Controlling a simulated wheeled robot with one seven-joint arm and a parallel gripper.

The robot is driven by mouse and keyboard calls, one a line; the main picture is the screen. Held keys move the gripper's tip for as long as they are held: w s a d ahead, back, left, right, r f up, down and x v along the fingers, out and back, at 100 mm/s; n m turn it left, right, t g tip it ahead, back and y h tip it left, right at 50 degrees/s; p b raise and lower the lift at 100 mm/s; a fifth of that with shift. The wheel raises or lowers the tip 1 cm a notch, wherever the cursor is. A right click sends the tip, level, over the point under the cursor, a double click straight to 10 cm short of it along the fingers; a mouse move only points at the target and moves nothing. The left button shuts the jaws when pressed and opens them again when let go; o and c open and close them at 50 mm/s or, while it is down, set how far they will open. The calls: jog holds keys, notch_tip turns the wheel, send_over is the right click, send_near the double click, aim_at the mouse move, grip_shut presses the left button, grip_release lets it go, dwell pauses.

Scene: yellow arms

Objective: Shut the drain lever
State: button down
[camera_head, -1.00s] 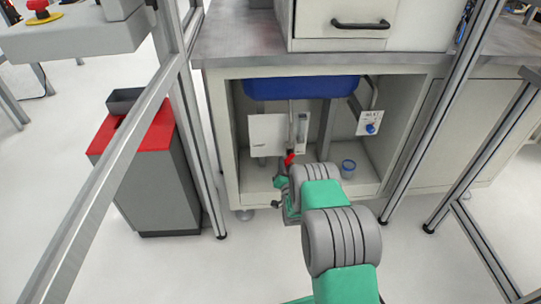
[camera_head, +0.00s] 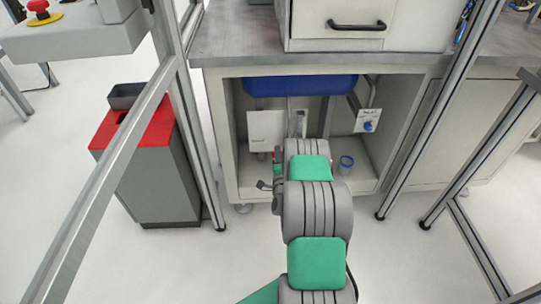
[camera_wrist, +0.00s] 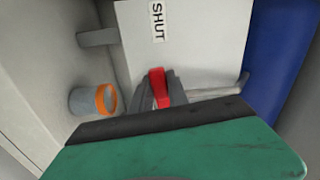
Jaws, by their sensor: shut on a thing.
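The red drain lever (camera_wrist: 156,80) shows in the wrist view between the grey fingers of my gripper (camera_wrist: 160,92), which are shut on it. It lies across the direction of the thin metal pipe (camera_wrist: 215,92), with its visible end towards the SHUT label (camera_wrist: 157,20) on the white panel (camera_wrist: 205,40). The panel also shows under the sink in the head view (camera_head: 266,128). There my arm covers most of the lever and gripper. The lever's pivot is hidden.
The blue sink basin (camera_head: 300,86) hangs above, inside the open cabinet. A blue-rimmed cup (camera_head: 346,164) stands on the cabinet floor to the right. A plate with a blue knob (camera_head: 368,126) is on the right. The cabinet's left wall (camera_head: 229,140) is close.

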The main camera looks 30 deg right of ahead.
jog(key=shift+r+m, duration=0.3)
jog(key=shift+m, duration=0.4)
jog(key=shift+p, duration=0.3)
jog(key=c, duration=1.3)
grip_release()
jog(key=b+v, duration=0.1)
jog(key=v, duration=0.6)
jog(key=shift+s+a, duration=0.2)
jog(key=shift+s, duration=0.05)
